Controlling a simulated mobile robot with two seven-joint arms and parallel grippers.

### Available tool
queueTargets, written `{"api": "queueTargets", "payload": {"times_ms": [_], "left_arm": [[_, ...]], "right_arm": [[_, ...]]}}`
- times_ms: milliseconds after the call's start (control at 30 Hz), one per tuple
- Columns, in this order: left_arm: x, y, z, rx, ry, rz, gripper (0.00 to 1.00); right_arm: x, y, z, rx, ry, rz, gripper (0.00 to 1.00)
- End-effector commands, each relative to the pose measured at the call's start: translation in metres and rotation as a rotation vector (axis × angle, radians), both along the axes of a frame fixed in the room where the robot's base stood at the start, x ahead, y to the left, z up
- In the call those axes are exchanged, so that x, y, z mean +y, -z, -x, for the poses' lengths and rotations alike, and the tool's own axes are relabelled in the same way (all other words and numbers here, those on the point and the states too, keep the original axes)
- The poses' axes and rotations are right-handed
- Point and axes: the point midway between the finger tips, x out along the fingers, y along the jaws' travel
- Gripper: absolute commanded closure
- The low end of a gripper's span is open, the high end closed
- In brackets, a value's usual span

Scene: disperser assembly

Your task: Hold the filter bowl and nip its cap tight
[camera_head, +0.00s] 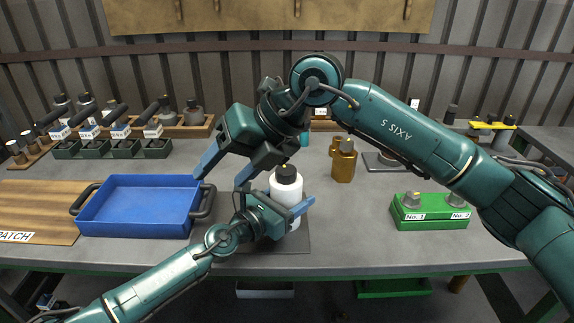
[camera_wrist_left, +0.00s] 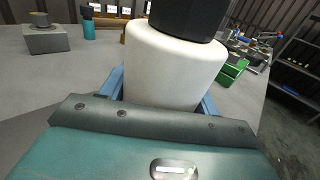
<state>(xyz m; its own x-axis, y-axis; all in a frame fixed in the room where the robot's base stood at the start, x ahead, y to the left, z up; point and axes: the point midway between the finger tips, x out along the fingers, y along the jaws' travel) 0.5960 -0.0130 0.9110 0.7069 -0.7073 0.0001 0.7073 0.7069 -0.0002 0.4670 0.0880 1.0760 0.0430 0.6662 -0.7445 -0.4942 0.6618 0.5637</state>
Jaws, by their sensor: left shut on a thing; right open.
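The filter bowl (camera_head: 287,190) is a white, upright cylinder standing on a dark flat plate. Its black cap (camera_head: 285,173) sits on top, and both also show in the left wrist view, as the white bowl (camera_wrist_left: 172,65) and the dark cap (camera_wrist_left: 188,18). My left gripper (camera_head: 284,203) is low at the bowl, its blue fingers shut on either side of the white body. My right gripper (camera_head: 225,168) is open and empty, pointing down to the left of the bowl and above the table.
A blue tray (camera_head: 140,206) with dark handles stands left. A brass-coloured part (camera_head: 343,162) stands behind right of the bowl. Several dark holders line the back left. The table between bowl and green block is clear.

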Motion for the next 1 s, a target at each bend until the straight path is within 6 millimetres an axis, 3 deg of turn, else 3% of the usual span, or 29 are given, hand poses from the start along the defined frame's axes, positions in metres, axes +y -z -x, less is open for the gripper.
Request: {"api": "queueTargets", "payload": {"times_ms": [100,200,367,533,1000], "left_arm": [[0.0,0.0,0.0,-0.001,-0.001,0.001,0.77],[0.0,0.0,0.0,-0.001,-0.001,0.001,0.77],[0.0,0.0,0.0,-0.001,-0.001,0.001,0.77],[0.0,0.0,0.0,-0.001,-0.001,0.001,0.77],[0.0,0.0,0.0,-0.001,-0.001,0.001,0.77]], "right_arm": [[-0.043,-0.011,-0.035,-0.125,0.096,0.254,0.4],[-0.074,-0.024,-0.053,-0.188,0.172,0.408,0.4],[-0.101,-0.038,-0.067,-0.233,0.25,0.535,0.4],[-0.105,-0.027,-0.074,-0.239,0.265,0.559,0.4],[-0.092,0.054,-0.104,-0.237,0.261,0.554,0.4]]}}
